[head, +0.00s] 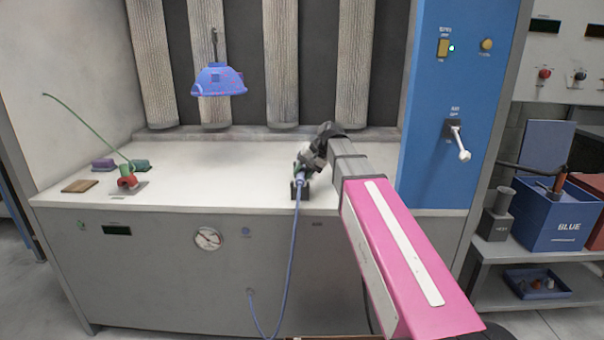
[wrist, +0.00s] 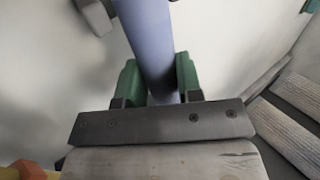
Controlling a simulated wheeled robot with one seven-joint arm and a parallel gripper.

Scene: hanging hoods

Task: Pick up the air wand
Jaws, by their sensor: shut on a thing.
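The air wand (wrist: 146,38) is a smooth blue cylinder in the wrist view. It runs between the two green fingertips of my gripper (wrist: 160,84), which is shut on it. In the head view my gripper (head: 308,163) is at the front right of the white bench. The wand is mostly hidden there by the gripper. A blue hose (head: 293,240) hangs from it over the bench's front edge to a port on the front panel. A small dark holder (head: 299,190) stands at the bench edge just below the gripper; I cannot tell whether the wand touches it.
A blue hood-shaped part (head: 218,80) hangs from a hook above the white bench (head: 230,165). At the bench's left are a red fixture (head: 127,181) with a thin green rod, coloured blocks and a brown pad (head: 80,186). A blue control panel (head: 455,110) stands at the right.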

